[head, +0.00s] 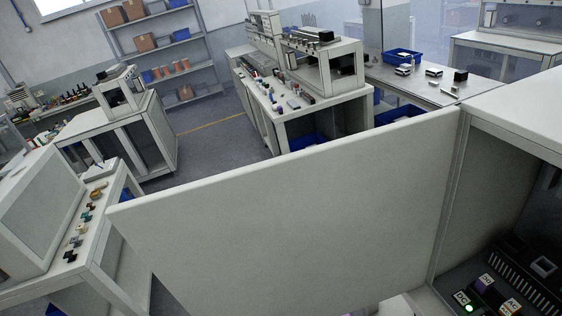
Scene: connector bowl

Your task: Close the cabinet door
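A large pale grey cabinet door (290,220) stands open across the lower middle of the view. Its right edge meets the cabinet (510,108) at the right. The cabinet's opening is uncovered and shows a dark interior. Dark connector parts with small labels (487,282) and a lit green light sit low inside it. My gripper is not in view, so its place against the door cannot be seen. The lower part of the door is cut off by the frame.
A workbench with a sloped panel and several small parts (92,215) stands at the left. Another bench with small items (280,95) stands behind the door. Shelves with boxes (160,42) line the back wall. Open grey floor (215,150) lies between the benches.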

